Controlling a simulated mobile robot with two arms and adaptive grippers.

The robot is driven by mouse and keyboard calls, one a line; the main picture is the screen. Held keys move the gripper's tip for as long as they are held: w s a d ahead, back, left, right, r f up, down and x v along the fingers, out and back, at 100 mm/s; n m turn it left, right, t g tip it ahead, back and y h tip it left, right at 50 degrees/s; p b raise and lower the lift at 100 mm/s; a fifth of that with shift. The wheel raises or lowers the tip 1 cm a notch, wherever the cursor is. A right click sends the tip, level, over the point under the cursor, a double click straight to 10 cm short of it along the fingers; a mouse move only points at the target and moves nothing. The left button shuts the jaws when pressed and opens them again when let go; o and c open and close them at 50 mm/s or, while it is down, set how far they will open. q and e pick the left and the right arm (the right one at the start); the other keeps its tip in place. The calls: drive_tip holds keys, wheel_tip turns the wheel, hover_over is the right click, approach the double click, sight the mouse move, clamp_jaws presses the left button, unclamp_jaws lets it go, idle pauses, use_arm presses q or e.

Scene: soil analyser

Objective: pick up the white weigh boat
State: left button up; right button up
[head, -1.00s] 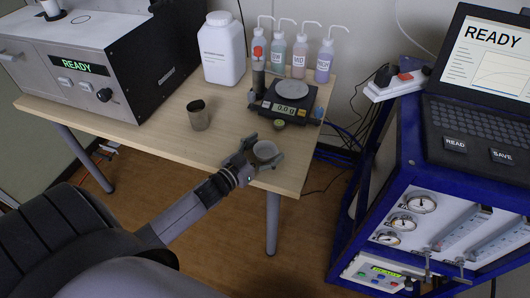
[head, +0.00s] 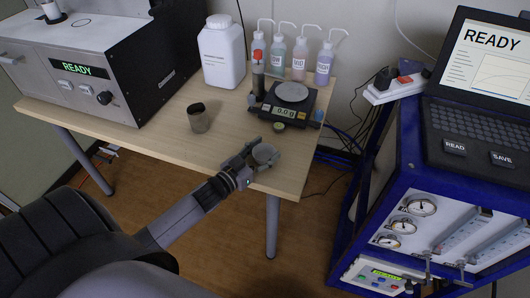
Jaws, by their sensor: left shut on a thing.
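The white weigh boat (head: 264,154) is a small, shallow, pale round dish at the front right edge of the wooden table. My left gripper (head: 262,156) is around it, with one finger on each side, and is shut on it. The dish looks roughly level. I cannot tell whether it touches the table top or is slightly above it. My right gripper is not in view.
A balance (head: 282,104) stands behind the gripper, with a small round jar (head: 279,127) in front of it. A grey-brown cup (head: 198,119) stands to the left. Wash bottles (head: 299,60) and a white jug (head: 222,52) stand at the back. A blue-framed cart (head: 402,150) is at right.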

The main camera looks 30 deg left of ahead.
use_arm(q)
drive_tip(key=s+a+r+p, duration=0.1)
drive_tip(key=s+r, duration=0.3)
drive_tip(key=s, duration=0.3)
drive_tip(key=s+a+r, duration=0.1)
drive_tip(key=s+r, duration=0.3)
drive_tip(key=s, duration=0.2)
drive_tip(key=s+d+r+n+y+p, duration=0.1)
drive_tip(key=d+r, duration=0.3)
drive_tip(key=d, duration=0.4)
drive_tip(key=s+d+r+n+y+p, duration=0.1)
drive_tip(key=s+d+r+y+p, duration=0.1)
drive_tip(key=d+r, duration=0.35)
drive_tip(key=w+a+f+m+h+b, duration=0.1)
drive_tip(key=a+f+m+h+b, duration=0.1)
drive_tip(key=a+f, duration=0.6)
wheel_tip(320, 180, down, 2)
drive_tip(key=shift+w+f+h, duration=0.1)
drive_tip(key=shift+w+h, duration=0.1)
drive_tip(key=shift+h, duration=0.1)
drive_tip(key=a, duration=0.3)
drive_tip(key=w+a, duration=0.1)
drive_tip(key=a, duration=0.1)
drive_tip(key=shift+w+a+b, duration=0.15)
drive_tip(key=shift+a+b, duration=0.2)
drive_tip(key=shift+a, duration=0.05)
